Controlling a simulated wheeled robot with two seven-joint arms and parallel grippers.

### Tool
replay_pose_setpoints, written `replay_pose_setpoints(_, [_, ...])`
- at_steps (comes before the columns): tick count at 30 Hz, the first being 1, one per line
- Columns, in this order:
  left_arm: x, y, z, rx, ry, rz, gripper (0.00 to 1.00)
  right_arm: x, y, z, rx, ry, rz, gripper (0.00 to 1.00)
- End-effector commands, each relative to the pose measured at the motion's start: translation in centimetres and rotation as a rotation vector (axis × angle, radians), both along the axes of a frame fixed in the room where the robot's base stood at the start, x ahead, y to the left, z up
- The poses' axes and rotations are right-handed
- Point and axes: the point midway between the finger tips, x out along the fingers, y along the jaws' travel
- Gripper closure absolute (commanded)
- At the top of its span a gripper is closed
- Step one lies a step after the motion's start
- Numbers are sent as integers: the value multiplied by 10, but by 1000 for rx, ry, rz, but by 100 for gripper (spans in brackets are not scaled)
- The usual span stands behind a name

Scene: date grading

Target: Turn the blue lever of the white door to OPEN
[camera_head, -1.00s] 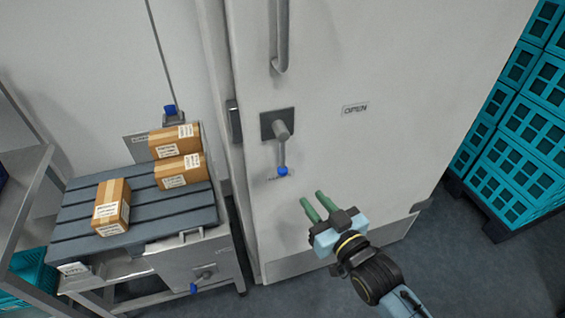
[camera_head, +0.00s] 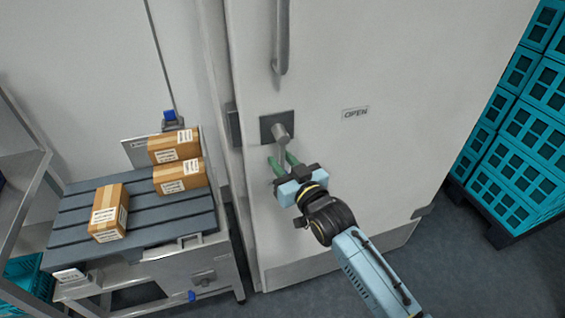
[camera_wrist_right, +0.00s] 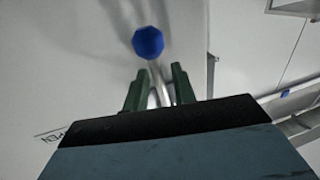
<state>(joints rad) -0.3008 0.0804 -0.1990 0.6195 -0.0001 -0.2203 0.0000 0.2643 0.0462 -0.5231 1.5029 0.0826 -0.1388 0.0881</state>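The white door (camera_head: 370,60) fills the middle of the head view. Its lever (camera_head: 281,146) hangs down from a dark square plate (camera_head: 268,124). In the head view the lever's blue end is hidden by my right gripper (camera_head: 281,161). In the right wrist view the blue knob (camera_wrist_right: 148,42) shows beyond the fingertips, with the lever's metal rod (camera_wrist_right: 158,82) running between the two green fingers (camera_wrist_right: 157,85). The fingers stand apart on both sides of the rod; I cannot tell whether they touch it. The OPEN label (camera_head: 355,113) is on the door, right of the lever. My left gripper is not in view.
A long vertical door handle (camera_head: 281,40) is above the lever. A slatted bench (camera_head: 75,215) with cardboard boxes (camera_head: 109,212) stands at the left; a smaller blue lever (camera_head: 192,296) is on its front. Teal crates (camera_head: 520,140) are stacked at the right.

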Motion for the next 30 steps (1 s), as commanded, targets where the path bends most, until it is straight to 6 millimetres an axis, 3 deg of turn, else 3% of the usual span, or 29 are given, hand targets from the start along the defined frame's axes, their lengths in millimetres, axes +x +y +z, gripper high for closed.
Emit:
replay_pose_setpoints(9, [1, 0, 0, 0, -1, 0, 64, 2, 2, 0, 0, 0, 0, 74])
replay_pose_setpoints(16, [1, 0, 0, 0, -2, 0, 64, 2, 1, 0, 0, 0, 0, 100])
replay_pose_setpoints(30, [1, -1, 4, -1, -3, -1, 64, 3, -1, 1, -25, -7, 0, 100])
